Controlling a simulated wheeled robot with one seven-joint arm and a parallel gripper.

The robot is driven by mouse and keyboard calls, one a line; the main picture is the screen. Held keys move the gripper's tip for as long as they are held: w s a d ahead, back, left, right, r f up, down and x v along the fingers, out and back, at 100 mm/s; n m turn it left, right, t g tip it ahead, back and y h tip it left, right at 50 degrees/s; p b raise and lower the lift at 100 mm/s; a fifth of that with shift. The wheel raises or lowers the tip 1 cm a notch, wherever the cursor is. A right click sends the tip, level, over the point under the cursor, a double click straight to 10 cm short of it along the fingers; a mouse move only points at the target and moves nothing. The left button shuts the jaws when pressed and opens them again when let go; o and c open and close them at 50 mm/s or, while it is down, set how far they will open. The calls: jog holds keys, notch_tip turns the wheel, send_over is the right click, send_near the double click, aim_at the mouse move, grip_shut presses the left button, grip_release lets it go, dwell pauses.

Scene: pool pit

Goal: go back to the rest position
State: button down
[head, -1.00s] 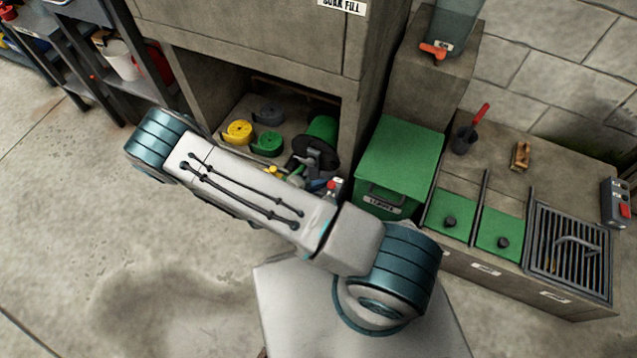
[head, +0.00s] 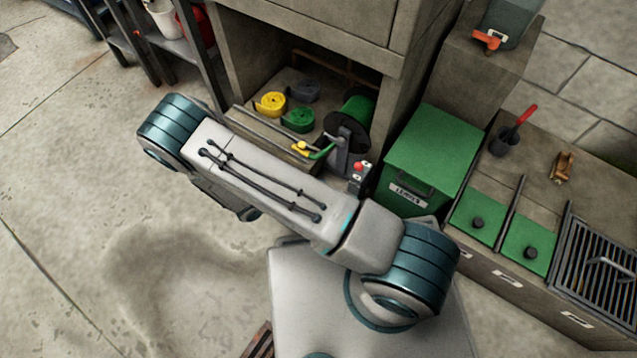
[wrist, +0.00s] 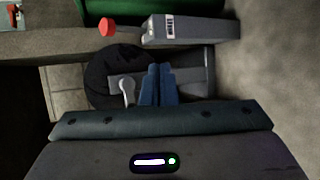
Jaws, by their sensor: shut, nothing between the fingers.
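My gripper (wrist: 157,84) shows in the wrist view as two blue fingers held together, with nothing between them.
A shelf bay holds a yellow coiled hose (head: 270,104), a green coiled hose (head: 298,120) and a green reel (head: 357,112). A green-lidded bin (head: 432,150) and a counter with a grate (head: 600,262) stand right. The floor at left is clear.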

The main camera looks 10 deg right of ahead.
dwell(0.3)
jog(key=d+r+m+g+y+p, duration=0.25)
jog(key=r+p, duration=0.75)
jog(key=r, duration=1.1)
jog(key=d+r+m+g+y+p, duration=0.3)
jog(key=r+p, duration=0.7)
jog(key=r, duration=1.1)
jog(key=s+d+r+t+y+p, duration=0.1)
jog(key=r+p, duration=0.5)
jog(key=r, duration=0.6)
jog(key=s+d+r+t+y+p, duration=0.1)
jog(key=s+r+y+p, duration=0.3)
jog(key=r+p, duration=0.3)
jog(key=s+d+r+t+y+p, duration=0.1)
jog(key=r+p, duration=0.6)
jog(key=r, duration=1)
jog(key=s+m+y, duration=0.1)
jog(key=s, duration=0.1)
jog(key=shift+s+d+r+t, duration=0.35)
jog(key=shift+s+r, duration=0.05)
